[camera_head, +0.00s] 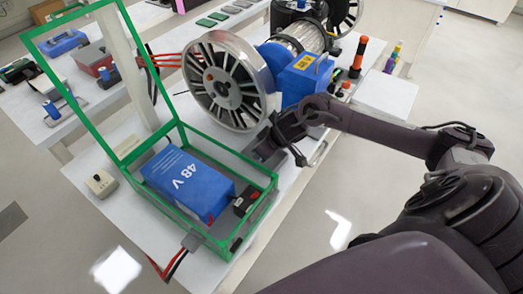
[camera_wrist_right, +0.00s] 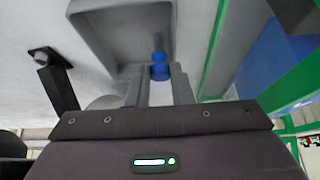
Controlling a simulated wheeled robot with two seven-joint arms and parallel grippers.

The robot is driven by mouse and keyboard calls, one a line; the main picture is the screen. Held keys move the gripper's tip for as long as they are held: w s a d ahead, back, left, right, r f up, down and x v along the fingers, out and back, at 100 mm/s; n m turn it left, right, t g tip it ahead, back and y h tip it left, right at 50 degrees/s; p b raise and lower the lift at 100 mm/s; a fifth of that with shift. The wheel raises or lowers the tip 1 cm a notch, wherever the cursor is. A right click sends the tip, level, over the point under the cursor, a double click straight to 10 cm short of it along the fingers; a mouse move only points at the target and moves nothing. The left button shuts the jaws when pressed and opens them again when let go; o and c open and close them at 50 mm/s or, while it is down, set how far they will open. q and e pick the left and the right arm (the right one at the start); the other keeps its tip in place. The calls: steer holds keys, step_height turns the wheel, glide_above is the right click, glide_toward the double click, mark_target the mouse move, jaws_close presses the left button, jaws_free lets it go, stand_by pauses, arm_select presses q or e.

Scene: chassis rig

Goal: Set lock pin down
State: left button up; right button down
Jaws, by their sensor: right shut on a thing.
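My right gripper (camera_head: 262,150) is just right of the green frame, low over the white table. In the right wrist view its fingers (camera_wrist_right: 160,88) are shut on the lock pin, whose blue part (camera_wrist_right: 160,68) shows between the fingertips. A grey shank points away from it, over a shallow grey tray (camera_wrist_right: 108,35). I cannot tell whether the pin touches the tray. In the head view the pin is hidden by the gripper. My left gripper is not in view.
The green frame (camera_head: 182,127) with its raised lid holds a blue 48 V battery (camera_head: 187,183). A large spoked wheel (camera_head: 226,82) and a blue motor box (camera_head: 305,80) stand behind my gripper. A black bracket (camera_wrist_right: 55,80) is at the left in the wrist view.

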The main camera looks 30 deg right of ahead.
steer(key=c, duration=1.3)
jaws_free()
steer(key=v, duration=1.2)
steer(key=shift+r+p, duration=0.1)
steer(key=shift+p, duration=0.2)
